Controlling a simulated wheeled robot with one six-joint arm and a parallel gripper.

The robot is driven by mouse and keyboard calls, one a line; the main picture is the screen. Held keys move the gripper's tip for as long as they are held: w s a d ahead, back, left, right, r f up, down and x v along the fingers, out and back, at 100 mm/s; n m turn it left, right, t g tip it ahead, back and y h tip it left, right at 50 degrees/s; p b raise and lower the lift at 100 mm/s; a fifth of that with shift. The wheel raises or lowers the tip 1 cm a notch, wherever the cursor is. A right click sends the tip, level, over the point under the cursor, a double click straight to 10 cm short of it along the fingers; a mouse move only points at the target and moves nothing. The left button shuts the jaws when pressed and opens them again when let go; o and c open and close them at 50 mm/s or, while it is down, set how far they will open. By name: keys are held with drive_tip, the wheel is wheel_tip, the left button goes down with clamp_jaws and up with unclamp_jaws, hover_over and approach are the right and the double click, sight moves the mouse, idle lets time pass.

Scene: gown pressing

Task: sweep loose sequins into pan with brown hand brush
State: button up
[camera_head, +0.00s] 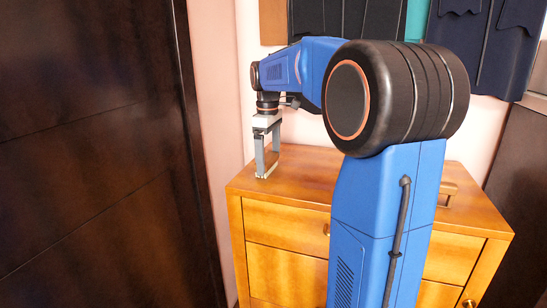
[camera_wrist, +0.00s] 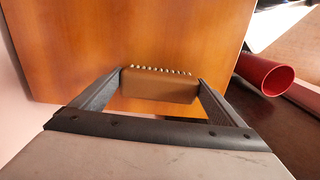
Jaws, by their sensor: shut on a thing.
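My gripper (camera_wrist: 160,82) is shut on the brown hand brush (camera_wrist: 160,88) in the wrist view. The brush is a brown block between the two fingertips, with a row of pale bristle tufts along its far edge. In the head view my gripper (camera_head: 266,170) points down at the left end of the wooden cabinet top (camera_head: 305,168). The brush cannot be made out there. I cannot tell whether the brush touches the surface. No loose sequins and no pan can be made out in either view.
A wooden piece (camera_head: 448,190) lies on the cabinet's right side, partly hidden by my arm. A red cylinder (camera_wrist: 266,76) lies right of the wooden surface in the wrist view. Dark garments (camera_head: 480,45) hang behind. A dark panel (camera_head: 90,150) stands at left.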

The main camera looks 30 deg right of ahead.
sight(270, 158)
drive_tip(key=shift+r, duration=2.95)
drive_tip(key=shift+s, duration=0.1)
